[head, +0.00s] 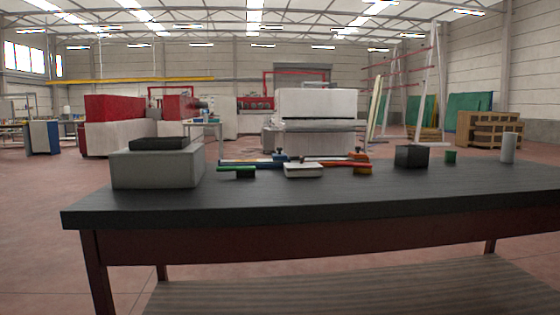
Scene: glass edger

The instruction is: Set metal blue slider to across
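A long thin blue strip (240,162) lies at the back of the dark tabletop, left of centre, with a small dark blue block (280,157) at its right part. These may belong to the metal blue slider; at this size I cannot tell its setting. A white block (303,171) stands just in front and partly hides this area. Neither of my grippers shows in the head view.
The dark table (300,197) also holds a grey box (158,168) with a black slab (158,143) on top, a green-and-black piece (238,171), an orange-red piece (345,166), a black cube (411,156), a green cylinder (450,157) and a white cylinder (508,148). Its front strip is clear.

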